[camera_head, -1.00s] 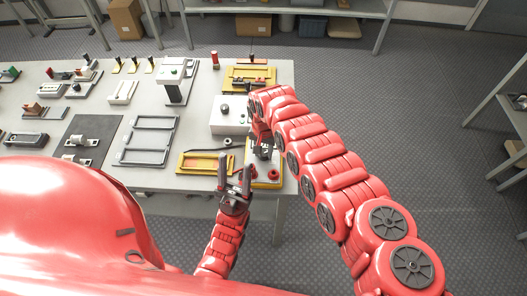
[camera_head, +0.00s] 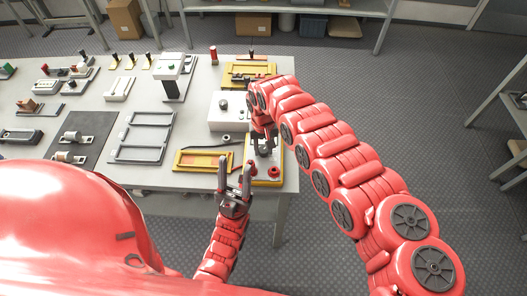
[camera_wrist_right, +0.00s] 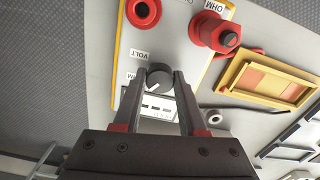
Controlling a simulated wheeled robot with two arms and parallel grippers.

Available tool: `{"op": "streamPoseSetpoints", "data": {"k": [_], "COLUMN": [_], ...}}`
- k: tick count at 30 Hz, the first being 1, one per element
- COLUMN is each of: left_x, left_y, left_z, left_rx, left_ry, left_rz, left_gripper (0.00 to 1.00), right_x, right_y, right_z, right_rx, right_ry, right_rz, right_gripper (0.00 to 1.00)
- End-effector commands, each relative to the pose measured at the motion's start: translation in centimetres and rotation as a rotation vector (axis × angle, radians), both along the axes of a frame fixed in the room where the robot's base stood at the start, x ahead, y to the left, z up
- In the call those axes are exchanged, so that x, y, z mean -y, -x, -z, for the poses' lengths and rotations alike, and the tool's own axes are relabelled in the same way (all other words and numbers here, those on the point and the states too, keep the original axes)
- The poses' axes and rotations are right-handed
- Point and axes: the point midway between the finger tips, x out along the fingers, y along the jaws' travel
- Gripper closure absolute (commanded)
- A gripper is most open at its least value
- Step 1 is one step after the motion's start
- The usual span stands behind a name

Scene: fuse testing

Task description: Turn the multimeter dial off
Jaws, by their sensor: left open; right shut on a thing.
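The multimeter (camera_head: 265,181) is a white panel with a yellow edge at the table's front right corner. It also shows in the right wrist view (camera_wrist_right: 181,45), with red jacks, VOLT and OHM labels and a small display (camera_wrist_right: 160,105). Its black dial (camera_wrist_right: 160,74) has a white pointer mark, directed down-left in the wrist view. My right gripper (camera_wrist_right: 160,80) is shut on the dial, a finger on each side. In the head view the right gripper (camera_head: 264,147) partly hides the panel and dial.
A yellow tray (camera_head: 203,170) lies left of the multimeter. A red plug (camera_wrist_right: 228,40) sits at the OHM jack with a red cable. Grey frames and several fuse parts cover the table's left.

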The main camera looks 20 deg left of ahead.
Motion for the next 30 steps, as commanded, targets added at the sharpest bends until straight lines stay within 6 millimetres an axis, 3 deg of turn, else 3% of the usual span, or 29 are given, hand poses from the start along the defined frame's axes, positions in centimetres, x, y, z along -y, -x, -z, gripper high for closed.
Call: {"op": "streamPoseSetpoints", "data": {"k": [1,15,30], "left_x": [0.0,0.0,0.0], "left_y": [0.0,0.0,0.0], "left_z": [1.1,5.5,7.2], "left_rx": [0.000,0.000,0.000], "left_ry": [0.000,0.000,0.000], "left_rz": [0.000,0.000,0.000], "left_gripper": [0.50,0.50,0.50], "right_x": [0.1,0.1,0.1], "right_y": [-0.1,-0.1,0.0], "right_z": [0.5,0.5,0.1], "right_rx": [0.001,0.000,-0.002], "right_ry": [0.002,-0.001,0.000], "right_rz": [-0.041,-0.442,-0.621], "right_gripper": [1.00,1.00,1.00]}}
